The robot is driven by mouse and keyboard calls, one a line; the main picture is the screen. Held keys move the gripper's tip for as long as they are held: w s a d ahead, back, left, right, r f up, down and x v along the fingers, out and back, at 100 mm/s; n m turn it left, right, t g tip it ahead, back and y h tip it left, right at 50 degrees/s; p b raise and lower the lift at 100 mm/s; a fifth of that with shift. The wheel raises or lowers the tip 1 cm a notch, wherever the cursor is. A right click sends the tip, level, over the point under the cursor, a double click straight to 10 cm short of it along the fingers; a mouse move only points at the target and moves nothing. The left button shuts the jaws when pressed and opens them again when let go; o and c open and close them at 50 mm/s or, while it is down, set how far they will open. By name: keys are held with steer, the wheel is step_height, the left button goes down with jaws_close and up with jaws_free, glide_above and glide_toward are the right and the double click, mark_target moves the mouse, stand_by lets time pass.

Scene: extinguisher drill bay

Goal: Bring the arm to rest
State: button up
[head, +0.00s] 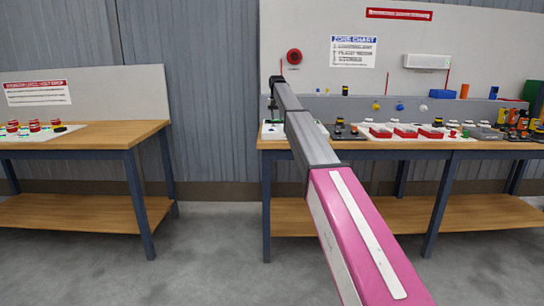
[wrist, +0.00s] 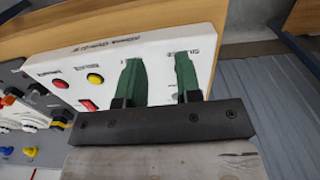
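In the wrist view my gripper (wrist: 159,68) has two green fingers with a clear gap between them. Nothing is held in it. The fingers point over a white control panel (wrist: 205,62) with a yellow button (wrist: 95,78) and red buttons beside them. I cannot tell how far above the panel the fingertips are. In the head view my arm reaches forward to the left end of the right workbench, and my gripper (head: 271,103) hangs at its far end, small and partly hidden, above the white panel (head: 268,134).
The right workbench (head: 480,154) carries red and white units, bottles and small parts toward its right. A left workbench (head: 100,132) holds a board (head: 55,133) with red items. A gap of bare floor (head: 205,240) lies between the benches. A backboard (head: 300,40) rises behind the right bench.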

steer(key=s+d+f, duration=0.3)
steer(key=s+f, duration=0.5)
steer(key=f, duration=0.2)
steer(key=s+d+f, duration=0.3)
steer(key=s+f, duration=0.5)
steer(key=f, duration=0.1)
steer(key=s+d+f, duration=0.4)
steer(key=s+f, duration=0.4)
steer(key=f, duration=0.2)
steer(key=s+d+f, duration=0.2)
steer(key=s+f, duration=0.3)
steer(key=s, duration=0.6)
steer(key=s+d+f, duration=0.2)
steer(key=s+f, duration=0.3)
steer(key=s, duration=0.7)
steer(key=s+d+f, duration=0.2)
steer(key=s+f, duration=0.4)
steer(key=s, duration=0.5)
steer(key=shift+s+d, duration=0.3)
steer(key=shift+s, duration=0.05)
steer(key=shift+f, duration=0.1)
